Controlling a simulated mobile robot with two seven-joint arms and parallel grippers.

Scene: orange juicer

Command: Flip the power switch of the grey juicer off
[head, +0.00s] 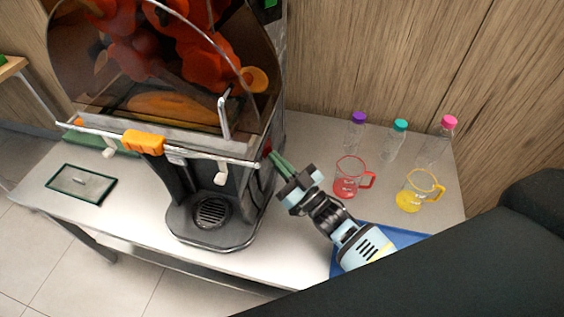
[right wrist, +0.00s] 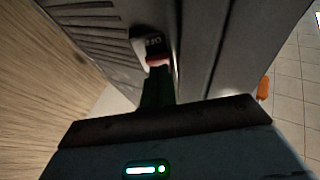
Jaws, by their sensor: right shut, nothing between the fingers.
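The grey juicer (head: 228,170) stands on the counter at the left middle of the head view, with oranges behind its clear cover. My right gripper (head: 272,155) is shut and empty, with its fingertips at the juicer's right side. In the right wrist view, the power switch (right wrist: 158,60) shows as a red piece below a plate with "OFF" lettering on the juicer's side. The fingers (right wrist: 157,88) reach up to the switch and partly hide it. I cannot tell whether they touch it or which way it is set. My left gripper is not in view.
A red-rimmed jug (head: 347,186) and a yellow jug (head: 410,200) stand right of my gripper. Bottles with purple, teal and pink caps (head: 398,126) stand behind them. A blue tray (head: 405,237) lies under my forearm. A green-rimmed tray (head: 80,184) lies left of the juicer.

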